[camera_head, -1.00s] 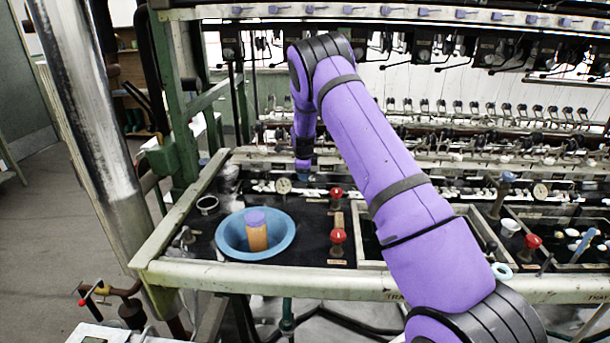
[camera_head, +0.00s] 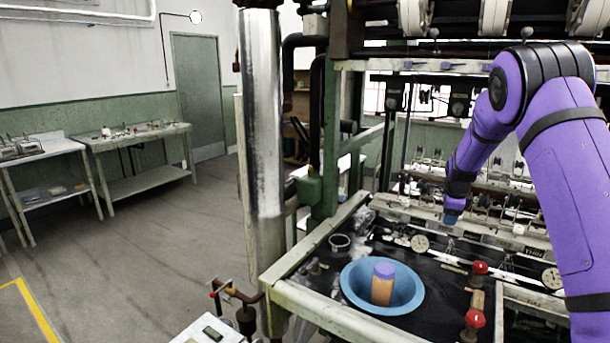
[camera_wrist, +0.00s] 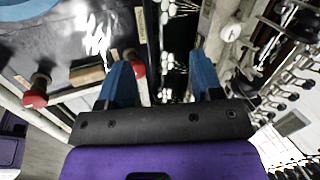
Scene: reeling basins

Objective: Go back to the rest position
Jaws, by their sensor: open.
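My purple arm reaches in from the right in the head view and bends down over the reeling machine. My gripper (camera_wrist: 160,80) shows in the wrist view with its two blue fingers spread apart and nothing between them. In the head view only a small blue part of the gripper (camera_head: 454,217) shows, above the dark machine top and apart from the blue bowl. The blue bowl (camera_head: 355,293) stands on that top with an orange, purple-topped cylinder (camera_head: 382,285) upright inside it. A bit of the bowl's rim also shows in the wrist view (camera_wrist: 22,6).
Red-knobbed valves (camera_head: 474,317) stand right of the bowl. A shiny metal column (camera_head: 262,130) rises left of the machine. Open floor (camera_head: 150,240) lies farther left, with work tables (camera_head: 140,135) along the wall.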

